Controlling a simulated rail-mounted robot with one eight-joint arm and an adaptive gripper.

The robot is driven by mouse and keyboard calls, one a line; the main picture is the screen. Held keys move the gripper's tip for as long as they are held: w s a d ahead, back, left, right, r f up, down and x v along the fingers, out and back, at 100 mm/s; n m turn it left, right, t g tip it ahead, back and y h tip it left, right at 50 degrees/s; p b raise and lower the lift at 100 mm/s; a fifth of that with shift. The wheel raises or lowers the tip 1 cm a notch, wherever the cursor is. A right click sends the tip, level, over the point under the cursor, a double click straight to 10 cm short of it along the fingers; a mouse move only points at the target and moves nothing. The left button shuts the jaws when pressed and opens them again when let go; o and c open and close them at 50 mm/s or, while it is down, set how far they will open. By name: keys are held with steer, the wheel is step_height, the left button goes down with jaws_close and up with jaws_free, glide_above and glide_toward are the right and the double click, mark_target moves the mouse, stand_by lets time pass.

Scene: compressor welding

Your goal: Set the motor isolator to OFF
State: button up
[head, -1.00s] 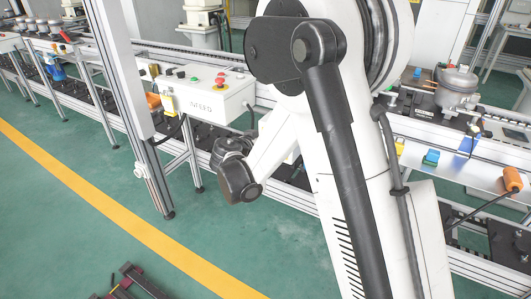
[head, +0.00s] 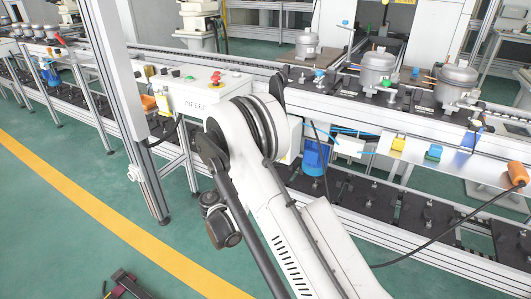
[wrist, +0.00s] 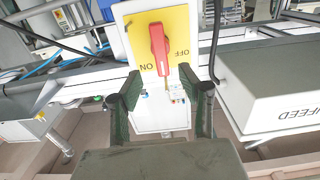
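The motor isolator shows in the wrist view as a yellow plate (wrist: 180,22) on a white box (wrist: 148,114), with a red handle (wrist: 157,48) across its middle. The picture is upside down, with OFF right of the handle and ON at its lower left. The handle lies nearly vertical in the picture, its lower end close to the ON label. My gripper (wrist: 160,73) is open and empty, its dark fingertips on either side of the handle's lower end. I cannot tell how deep they reach. In the head view my arm hides the gripper and the isolator.
The INFEED box (head: 198,99) with a red button (head: 216,77) stands close beside the isolator; it also fills the right of the wrist view (wrist: 272,92). A dark cable (wrist: 214,45) hangs between them. The conveyor with compressors (head: 377,69) runs behind.

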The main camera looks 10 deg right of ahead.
steer(key=b+x, duration=0.1)
steer(key=x, duration=0.9)
steer(key=shift+w+d+b, duration=0.2)
steer(key=shift+w+b, duration=0.1)
steer(key=c, duration=0.9)
steer(key=shift+o, duration=0.2)
